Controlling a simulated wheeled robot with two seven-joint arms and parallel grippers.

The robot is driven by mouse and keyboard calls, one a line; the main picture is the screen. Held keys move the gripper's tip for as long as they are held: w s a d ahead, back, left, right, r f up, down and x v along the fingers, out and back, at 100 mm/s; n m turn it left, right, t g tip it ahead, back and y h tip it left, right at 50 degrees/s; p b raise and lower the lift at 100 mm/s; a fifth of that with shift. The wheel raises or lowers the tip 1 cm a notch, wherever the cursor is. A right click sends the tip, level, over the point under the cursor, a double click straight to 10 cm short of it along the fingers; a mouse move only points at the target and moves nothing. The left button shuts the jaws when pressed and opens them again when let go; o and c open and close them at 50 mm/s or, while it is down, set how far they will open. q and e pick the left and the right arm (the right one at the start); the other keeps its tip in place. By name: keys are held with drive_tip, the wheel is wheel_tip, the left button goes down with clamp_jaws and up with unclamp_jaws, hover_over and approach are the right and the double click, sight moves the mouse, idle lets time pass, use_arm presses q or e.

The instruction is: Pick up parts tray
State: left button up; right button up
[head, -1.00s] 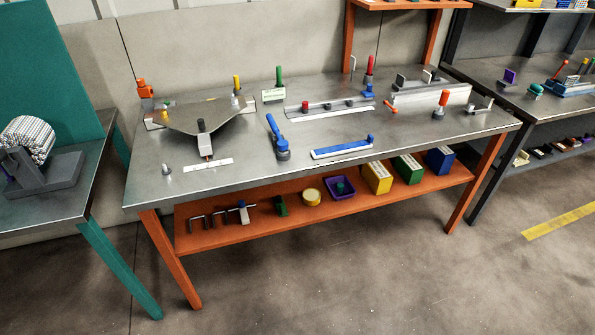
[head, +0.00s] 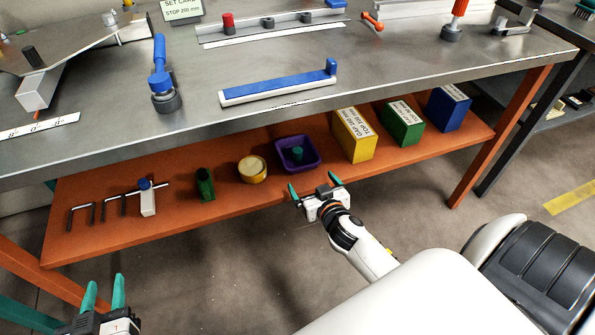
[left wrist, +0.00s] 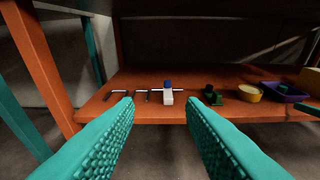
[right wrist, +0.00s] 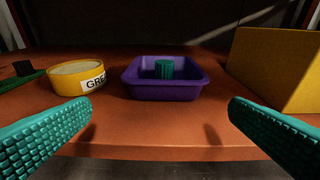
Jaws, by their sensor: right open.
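The parts tray is a small purple tray (head: 312,160) with a green ribbed part (head: 297,153) inside, on the orange lower shelf. It also shows ahead in the right wrist view (right wrist: 135,91). My right gripper (head: 314,190) is open and empty at the shelf's front edge, just short of the tray, with its fingers to either side of it in the right wrist view. My left gripper (head: 104,292) is open and empty, in front of the shelf's left part. In the left wrist view its fingers (left wrist: 160,130) frame a blue-topped white tool, apart from it.
On the orange shelf (head: 240,210), a yellow round tin (head: 252,170) stands left of the tray and a yellow box (head: 354,135) right of it. Green (head: 402,125) and blue (head: 447,108) boxes stand further right. The grey bench top (head: 400,70) overhangs the shelf.

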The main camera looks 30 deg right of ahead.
sight(299, 156)
drive_tip(key=shift+t, duration=0.4)
drive_tip(key=w, duration=0.2)
drive_tip(key=w+d+b, duration=0.1)
drive_tip(key=w, duration=0.1)
drive_tip(key=w+b, duration=0.1)
drive_tip(key=w, duration=0.1)
drive_tip(key=shift+d+r, duration=0.2)
drive_tip(key=shift+d, duration=0.2)
drive_tip(key=shift+w+d, duration=0.1)
drive_tip(key=shift+w, duration=0.4)
drive_tip(key=x, duration=0.1)
drive_tip(key=b+x, duration=0.1)
drive_tip(key=x, duration=0.1)
drive_tip(key=b+x, duration=0.1)
drive_tip(key=shift+w+d+f, duration=0.25)
drive_tip(key=shift+f, duration=0.15)
drive_tip(key=shift+w, duration=0.25)
use_arm(q)
drive_tip(key=s+r+t+h, duration=0.3)
drive_tip(key=r+t, duration=0.7)
drive_tip(key=r, duration=0.4)
drive_tip(key=shift+s+d+r, duration=0.3)
drive_tip(key=shift+d+r, duration=0.1)
drive_tip(key=shift+d, duration=0.05)
drive_tip(key=shift+h, duration=0.4)
use_arm(e)
drive_tip(key=shift+c, duration=0.2)
drive_tip(key=c, duration=0.7)
drive_tip(key=shift+r, duration=0.1)
